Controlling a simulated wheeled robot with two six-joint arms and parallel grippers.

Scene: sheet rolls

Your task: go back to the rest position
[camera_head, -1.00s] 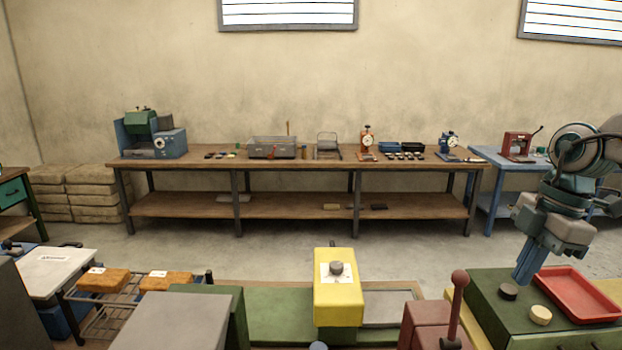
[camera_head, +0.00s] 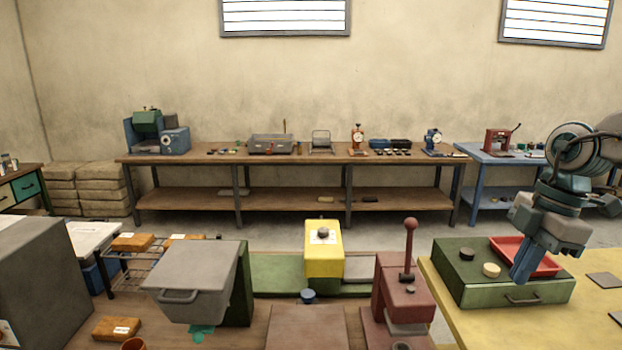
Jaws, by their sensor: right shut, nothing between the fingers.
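My right gripper (camera_head: 521,272) is at the right of the head view, on my arm that comes in from the right edge. Its fingers point down and are shut with nothing between them. In the picture it overlaps the front of the red tray (camera_head: 498,244) on the green drawer box (camera_head: 470,286); I cannot tell how high above the box it is. It hides part of the tray. My left gripper is not in view.
The green box stands on a yellow table (camera_head: 591,302). A red lever machine (camera_head: 405,290), a yellow block (camera_head: 323,262) and a grey-lidded machine (camera_head: 196,282) stand in front. A long wooden bench (camera_head: 290,159) stands along the back wall, with open floor before it.

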